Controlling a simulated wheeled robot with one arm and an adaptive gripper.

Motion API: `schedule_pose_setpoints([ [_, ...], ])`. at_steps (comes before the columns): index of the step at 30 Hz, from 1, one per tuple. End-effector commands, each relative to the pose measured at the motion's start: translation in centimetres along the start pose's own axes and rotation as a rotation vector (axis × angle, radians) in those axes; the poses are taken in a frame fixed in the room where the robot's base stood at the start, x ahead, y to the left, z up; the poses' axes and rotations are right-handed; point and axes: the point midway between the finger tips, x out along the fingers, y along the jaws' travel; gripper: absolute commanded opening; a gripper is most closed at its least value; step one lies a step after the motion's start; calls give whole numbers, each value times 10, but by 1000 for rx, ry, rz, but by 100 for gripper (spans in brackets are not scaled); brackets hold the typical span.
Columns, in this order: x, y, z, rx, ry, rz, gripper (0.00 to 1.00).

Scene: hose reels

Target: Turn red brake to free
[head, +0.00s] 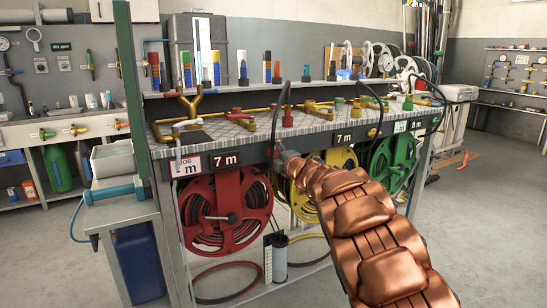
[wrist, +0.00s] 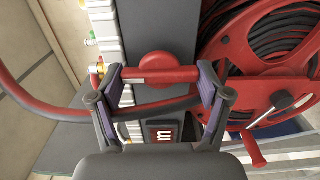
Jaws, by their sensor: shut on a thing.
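The red brake (wrist: 157,66) shows in the wrist view as a round hub with a short red bar across it, on a dark grey post beside the red reel (wrist: 262,45). My gripper (wrist: 160,82) has one finger at each end of the bar and is shut on it. In the head view the red reel (head: 225,212) hangs under the bench at the left. My gripper (head: 284,153) is at the bench front, just right of that reel. The brake cannot be made out there behind my gripper and arm. Its exact turn angle is unclear.
A yellow reel (head: 301,200) and a green reel (head: 393,160) hang further right, partly behind my arm. Brass pipes with coloured valves (head: 288,118) line the bench top.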

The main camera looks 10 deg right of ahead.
Motion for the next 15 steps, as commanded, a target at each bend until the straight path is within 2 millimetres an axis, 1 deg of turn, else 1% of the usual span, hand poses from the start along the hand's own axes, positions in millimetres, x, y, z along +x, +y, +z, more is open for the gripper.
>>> schedule_pose_setpoints([
  [11,0,-1,-2,-8,4,-2,42],
  [12,0,-1,-2,-8,4,-2,79],
  [15,0,-1,-2,-7,4,-2,89],
])
